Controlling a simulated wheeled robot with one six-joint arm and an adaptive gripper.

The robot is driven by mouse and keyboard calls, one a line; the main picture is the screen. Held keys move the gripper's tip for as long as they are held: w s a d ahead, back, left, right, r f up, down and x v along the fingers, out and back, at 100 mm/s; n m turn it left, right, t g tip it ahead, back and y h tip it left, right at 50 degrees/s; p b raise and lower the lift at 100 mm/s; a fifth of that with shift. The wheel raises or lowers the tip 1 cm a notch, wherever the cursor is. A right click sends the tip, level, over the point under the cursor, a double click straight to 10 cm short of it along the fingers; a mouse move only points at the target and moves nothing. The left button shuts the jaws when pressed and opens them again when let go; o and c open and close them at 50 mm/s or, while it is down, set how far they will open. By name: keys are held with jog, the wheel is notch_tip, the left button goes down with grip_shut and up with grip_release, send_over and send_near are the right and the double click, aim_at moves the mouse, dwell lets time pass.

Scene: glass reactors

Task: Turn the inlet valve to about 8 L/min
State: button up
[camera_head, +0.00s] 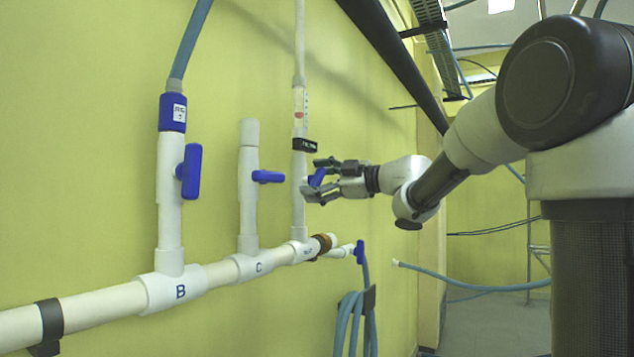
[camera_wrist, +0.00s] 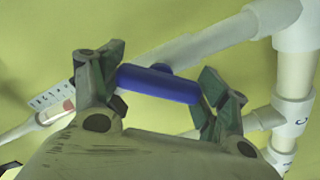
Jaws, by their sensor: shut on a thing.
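The inlet valve's blue handle (camera_head: 316,177) sits on the white vertical pipe at the right end of the manifold and is tilted between upright and level. My gripper (camera_head: 322,182) is shut on this handle. In the wrist view the blue handle (camera_wrist: 160,84) lies between my two fingers (camera_wrist: 158,88), slanting slightly down to the right. A flow meter (camera_head: 299,108) with a red float is on the same pipe above the valve. Its scale also shows in the wrist view (camera_wrist: 48,97); the numbers are too small to read in either view.
To the left, pipe B has an upright blue handle (camera_head: 190,171) and pipe C a level blue handle (camera_head: 268,176). A white manifold pipe (camera_head: 100,303) runs below. A small blue valve (camera_head: 360,252) and coiled hose (camera_head: 352,325) hang at lower right.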

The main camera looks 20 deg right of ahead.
dwell(0.3)
jog(key=o, duration=1)
jog(key=v, duration=1.2)
